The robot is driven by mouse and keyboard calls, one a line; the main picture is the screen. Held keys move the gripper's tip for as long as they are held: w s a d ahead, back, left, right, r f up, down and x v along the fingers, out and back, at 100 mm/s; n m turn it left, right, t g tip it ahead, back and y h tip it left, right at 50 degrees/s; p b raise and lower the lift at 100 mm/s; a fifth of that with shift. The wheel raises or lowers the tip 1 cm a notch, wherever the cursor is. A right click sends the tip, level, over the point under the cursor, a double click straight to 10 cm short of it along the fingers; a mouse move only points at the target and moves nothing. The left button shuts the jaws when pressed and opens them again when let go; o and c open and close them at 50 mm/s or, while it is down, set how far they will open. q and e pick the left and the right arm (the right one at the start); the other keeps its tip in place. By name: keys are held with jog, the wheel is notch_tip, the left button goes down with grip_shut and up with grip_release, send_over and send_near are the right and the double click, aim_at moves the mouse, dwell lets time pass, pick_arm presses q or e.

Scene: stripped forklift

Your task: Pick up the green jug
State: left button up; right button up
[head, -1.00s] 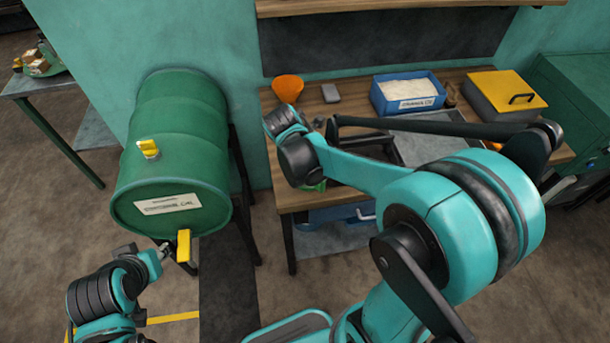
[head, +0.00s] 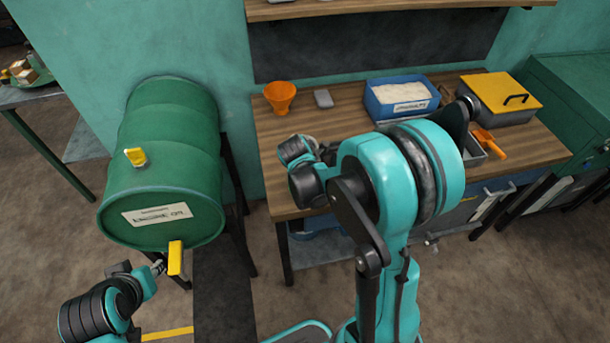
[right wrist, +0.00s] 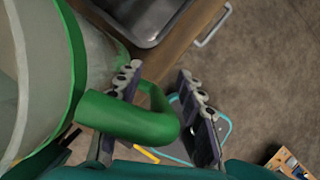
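The green jug (right wrist: 75,60) fills the left of the right wrist view, with a pale translucent body, a green rim and a thick green handle (right wrist: 135,118). My right gripper (right wrist: 160,108) is open at the handle, one finger to each side, and a gap shows beside the right finger. In the head view my right arm hides the jug and the right fingertips. My left gripper (head: 157,268) is beside the yellow tap handle (head: 175,258) at the front of the green drum (head: 165,165); whether it is open or shut is too small to tell.
The wooden workbench (head: 350,115) holds an orange funnel (head: 280,96), a blue bin (head: 400,97) of white material, a grey box with a yellow lid (head: 500,95) and an orange-handled tool (head: 489,144). A metal tray (right wrist: 140,18) lies near the bench edge.

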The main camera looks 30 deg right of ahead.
jog(key=shift+c, duration=0.2)
grip_shut()
